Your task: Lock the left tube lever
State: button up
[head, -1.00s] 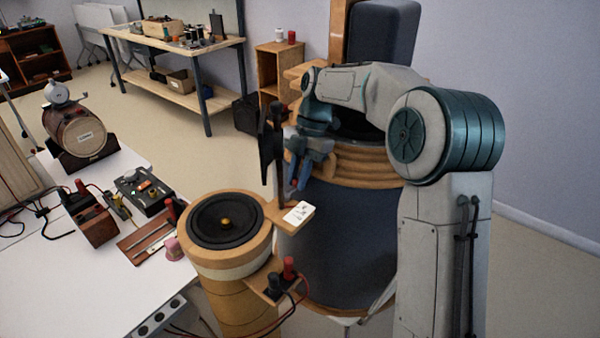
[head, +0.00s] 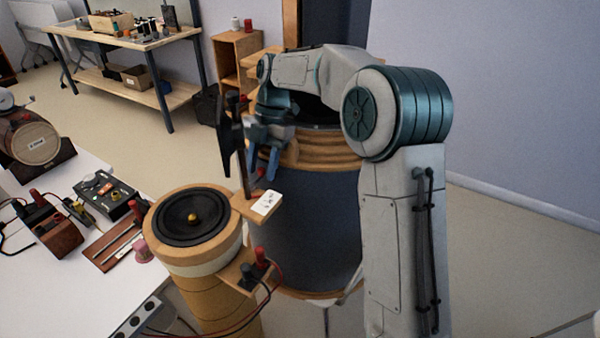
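The left tube is a wooden cylinder (head: 190,258) with a black speaker cone on top. A dark upright lever (head: 229,135) stands on a post at the bracket (head: 243,207) on its right side. A white label card (head: 266,203) lies on that bracket. My gripper (head: 262,165), with blue-grey fingers, hangs just right of the lever post, pointing down. Its fingers look apart with nothing between them. In this view I cannot tell whether it touches the lever. The lever's far side is hidden.
A large dark tube (head: 305,225) with wooden rings stands behind my arm. Red and black terminals (head: 254,266) with cables stick out from the left tube. A white bench (head: 75,265) with instruments is at left. A workbench (head: 130,45) stands behind. Floor at right is clear.

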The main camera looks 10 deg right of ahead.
jog(key=s+d+m+t+y+b, duration=0.2)
jog(key=s+m+t+b, duration=0.35)
jog(key=m, duration=0.85)
jog(key=a+p+v, duration=0.1)
jog(key=p+v, duration=0.1)
jog(key=v, duration=1.3)
jog(key=s+d+f+m+h+p, duration=0.1)
jog(key=s+d+m+h+p, duration=0.1)
jog(key=s+d+m+p, duration=0.2)
jog(key=s+d+f+m+t+h+p, duration=0.1)
jog(key=s+d+m+p, duration=0.3)
jog(key=s+m+p, duration=0.5)
jog(key=s+m+h, duration=0.1)
jog(key=s, duration=0.2)
jog(key=shift+s+f, duration=0.25)
jog(key=shift+f, duration=0.1)
jog(key=shift+d+t, duration=0.15)
jog(key=shift+t, duration=0.1)
